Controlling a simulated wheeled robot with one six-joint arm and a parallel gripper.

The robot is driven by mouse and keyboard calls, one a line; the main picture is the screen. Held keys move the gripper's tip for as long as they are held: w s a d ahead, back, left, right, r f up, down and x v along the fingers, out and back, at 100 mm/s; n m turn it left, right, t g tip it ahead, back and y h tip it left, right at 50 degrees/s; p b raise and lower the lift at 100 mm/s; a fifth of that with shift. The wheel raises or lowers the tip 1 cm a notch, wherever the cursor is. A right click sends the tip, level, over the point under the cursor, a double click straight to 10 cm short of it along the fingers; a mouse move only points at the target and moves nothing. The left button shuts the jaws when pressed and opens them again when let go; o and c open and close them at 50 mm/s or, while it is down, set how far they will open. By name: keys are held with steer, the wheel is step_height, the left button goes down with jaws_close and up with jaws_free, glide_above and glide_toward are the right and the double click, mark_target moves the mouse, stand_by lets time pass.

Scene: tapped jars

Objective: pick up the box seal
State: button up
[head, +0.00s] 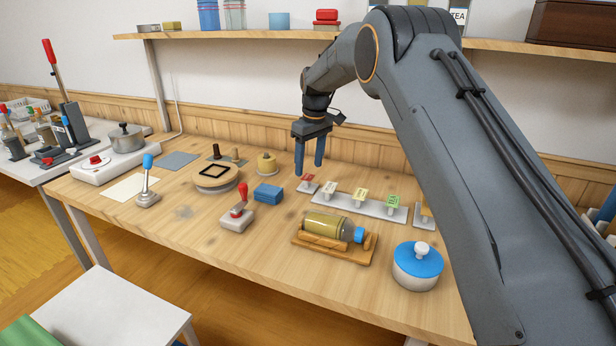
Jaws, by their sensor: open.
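A black square ring (219,166), which looks like the box seal, lies flat on a round wooden board (218,186) on the left half of the table. My gripper (309,169) points down above the back middle of the table, well to the right of the ring. Its two blue fingers are apart, with nothing seen between them.
A blue block (268,193), a red-handled lever (239,209) and a blue-handled lever (148,184) stand around the board. A jar (326,224) lies in a wooden cradle. A row of small tagged stands (360,204) is on the right. A shelf (270,36) runs above.

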mark_target(308, 177)
steer(key=shift+w+a+f, duration=0.1)
steer(key=shift+f, duration=1.1)
steer(key=shift+f, duration=0.25)
steer(key=c, duration=1)
